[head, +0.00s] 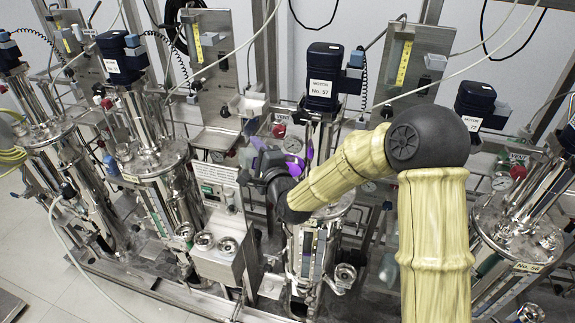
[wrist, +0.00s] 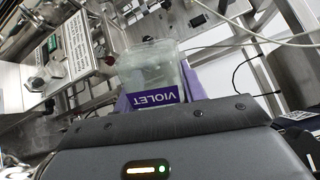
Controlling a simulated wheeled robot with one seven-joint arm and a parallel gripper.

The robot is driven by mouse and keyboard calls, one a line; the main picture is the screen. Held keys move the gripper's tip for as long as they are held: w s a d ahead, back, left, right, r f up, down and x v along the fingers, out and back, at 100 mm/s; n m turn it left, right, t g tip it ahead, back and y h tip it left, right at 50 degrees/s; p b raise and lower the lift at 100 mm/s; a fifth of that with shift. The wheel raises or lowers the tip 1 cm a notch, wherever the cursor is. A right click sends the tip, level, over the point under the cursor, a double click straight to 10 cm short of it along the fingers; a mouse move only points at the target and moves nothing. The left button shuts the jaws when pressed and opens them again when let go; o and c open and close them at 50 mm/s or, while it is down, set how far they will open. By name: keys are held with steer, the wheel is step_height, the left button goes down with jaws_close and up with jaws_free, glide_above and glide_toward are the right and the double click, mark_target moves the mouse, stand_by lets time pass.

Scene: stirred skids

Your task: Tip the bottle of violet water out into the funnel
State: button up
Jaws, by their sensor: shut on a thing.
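My gripper (head: 279,158) is at the middle of the head view, in front of the central steel vessel. In the wrist view its violet fingers (wrist: 190,86) are shut on a clear, squarish bottle (wrist: 148,70). A violet label reading VIOLET, upside down in the picture, is on the bottle's near face. The bottle looks pale and see-through; I cannot tell how much liquid is in it. In the head view my wrist and fingers mostly hide the bottle. I cannot make out the funnel clearly in either view.
Steel vessels with dark motor heads stand in a row, among them one labelled No. 57 (head: 323,82). A control box (head: 217,190) is left of my gripper. A small steel tray (head: 214,139) is behind it. Pipes, valves and hoses crowd the space; clear floor shows at lower left.

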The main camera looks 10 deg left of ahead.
stand_by(0.5)
steer(key=shift+w+d+r+m, duration=0.2)
steer(key=shift+r+m, duration=0.25)
steer(key=shift+m, duration=0.45)
steer(key=shift+f, duration=0.1)
stand_by(1.3)
steer(key=shift+s+a+f+n+b, duration=0.2)
steer(key=shift+f+n+b, duration=0.35)
steer(key=shift+n+b, duration=0.3)
steer(key=n+b, duration=0.1)
steer(key=f+n+b, duration=0.1)
steer(key=b, duration=0.1)
steer(key=n+b, duration=0.1)
steer(key=n, duration=0.1)
steer(key=shift+s+a+f, duration=0.3)
steer(key=shift+a, duration=0.1)
steer(key=shift+n+b, duration=0.4)
steer(key=shift+n, duration=0.05)
steer(key=shift+r, duration=0.1)
